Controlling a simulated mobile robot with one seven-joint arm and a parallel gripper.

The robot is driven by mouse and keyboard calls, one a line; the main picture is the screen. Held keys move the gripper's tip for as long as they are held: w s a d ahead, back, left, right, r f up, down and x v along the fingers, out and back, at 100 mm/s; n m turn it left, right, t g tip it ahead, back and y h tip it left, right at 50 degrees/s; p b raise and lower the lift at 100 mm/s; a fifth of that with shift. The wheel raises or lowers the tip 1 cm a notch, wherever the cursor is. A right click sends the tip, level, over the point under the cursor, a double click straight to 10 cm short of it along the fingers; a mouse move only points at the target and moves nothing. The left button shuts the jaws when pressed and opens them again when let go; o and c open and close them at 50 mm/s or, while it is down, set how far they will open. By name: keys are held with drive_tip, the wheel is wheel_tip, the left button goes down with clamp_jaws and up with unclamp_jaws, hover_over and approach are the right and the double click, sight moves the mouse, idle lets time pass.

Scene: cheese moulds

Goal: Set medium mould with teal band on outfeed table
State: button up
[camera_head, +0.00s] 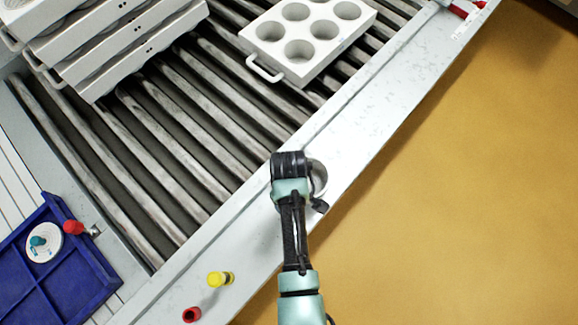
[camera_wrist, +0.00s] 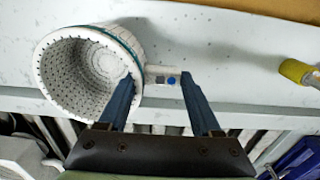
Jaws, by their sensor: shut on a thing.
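The medium mould is a white perforated cup with a teal band near its rim. In the wrist view the mould (camera_wrist: 72,75) is tilted with its open mouth towards the camera, over the pale metal ledge. My gripper (camera_wrist: 158,82) is shut on it, the left finger overlapping its rim; the exact hold is unclear. A small pale piece with a blue dot (camera_wrist: 172,80) shows between the fingers. In the head view my gripper (camera_head: 290,160) is over the ledge (camera_head: 372,105), and the mould (camera_head: 318,178) is mostly hidden behind it. I cannot tell whether the mould touches the ledge.
A roller conveyor (camera_head: 185,125) runs beside the ledge, with a white block mould (camera_head: 310,38) and a stack of more (camera_head: 110,40). A yellow cylinder (camera_head: 220,279) and a red one (camera_head: 191,314) stand on the ledge. A blue compartment tray (camera_head: 60,280) is at lower left. The ledge's upper right is mostly clear.

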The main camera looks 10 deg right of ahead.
drive_tip(key=shift+f, duration=1)
drive_tip(key=shift+f, duration=0.1)
drive_tip(key=shift+f, duration=0.15)
drive_tip(key=o, duration=1.5)
